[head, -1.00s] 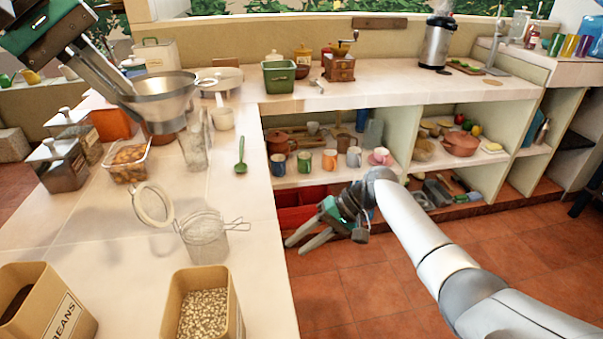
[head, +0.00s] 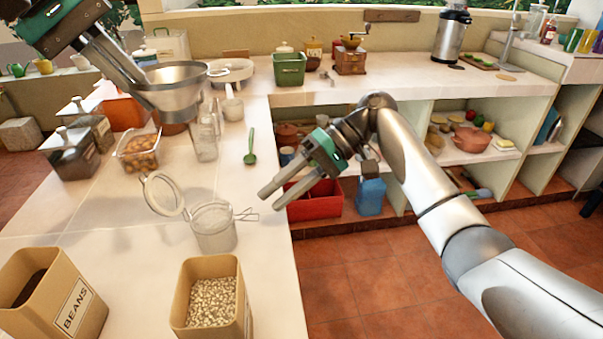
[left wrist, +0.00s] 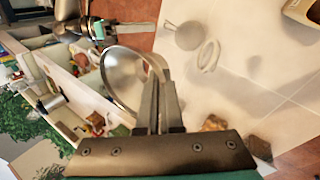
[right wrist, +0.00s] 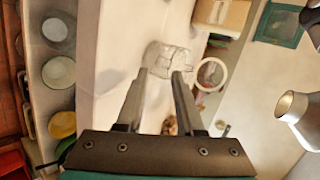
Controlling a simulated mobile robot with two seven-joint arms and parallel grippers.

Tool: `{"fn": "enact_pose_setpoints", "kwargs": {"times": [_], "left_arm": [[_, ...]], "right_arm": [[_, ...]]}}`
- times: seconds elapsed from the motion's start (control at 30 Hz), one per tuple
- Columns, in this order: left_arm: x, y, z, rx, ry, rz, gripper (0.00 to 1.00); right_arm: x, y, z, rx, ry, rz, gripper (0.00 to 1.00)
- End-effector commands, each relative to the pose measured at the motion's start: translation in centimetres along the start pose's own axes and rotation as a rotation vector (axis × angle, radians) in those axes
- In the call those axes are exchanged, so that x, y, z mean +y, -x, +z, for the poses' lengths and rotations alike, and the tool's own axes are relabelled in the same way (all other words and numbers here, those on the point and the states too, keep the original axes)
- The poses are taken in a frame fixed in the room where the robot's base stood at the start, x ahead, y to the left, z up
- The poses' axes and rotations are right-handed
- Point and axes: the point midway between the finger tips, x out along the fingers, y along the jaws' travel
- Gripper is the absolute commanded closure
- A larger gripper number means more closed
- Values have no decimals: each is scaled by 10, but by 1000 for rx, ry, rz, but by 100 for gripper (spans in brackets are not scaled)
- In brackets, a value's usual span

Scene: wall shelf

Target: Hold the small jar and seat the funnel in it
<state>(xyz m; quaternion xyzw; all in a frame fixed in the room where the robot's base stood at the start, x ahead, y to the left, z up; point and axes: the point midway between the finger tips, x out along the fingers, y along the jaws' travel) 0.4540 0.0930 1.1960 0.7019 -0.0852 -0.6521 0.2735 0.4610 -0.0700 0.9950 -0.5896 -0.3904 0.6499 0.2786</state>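A metal funnel (head: 172,92) is held over the far left of the counter; its wide mouth also shows in the left wrist view (left wrist: 122,78). My left gripper (head: 138,82) is shut on its rim. A small clear glass jar (head: 213,228) with a wire clasp stands on the counter, its ring-shaped lid (head: 163,195) swung open to the left. The jar shows beyond my right fingertips in the right wrist view (right wrist: 166,58). My right gripper (head: 268,198) is open and empty, to the right of the jar near the counter edge, and apart from it.
Two tan bins, one with beans (head: 212,303) and one labelled BEANS (head: 50,295), stand in front. Shelves (head: 440,165) lie to the right.

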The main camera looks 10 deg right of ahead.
Motion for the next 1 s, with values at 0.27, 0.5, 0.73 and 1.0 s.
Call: {"fn": "enact_pose_setpoints", "kwargs": {"times": [0.27,0.5,0.73,1.0], "left_arm": [[0,0,0,0,0,1,100],[0,0,0,0,0,1,100],[0,0,0,0,0,1,100],[0,0,0,0,0,1,100]], "right_arm": [[0,-42,0,0,-2,1,64],[0,-53,0,2,-1,0,64],[0,-53,0,2,-1,1,66],[1,-52,0,2,-2,1,96]]}}
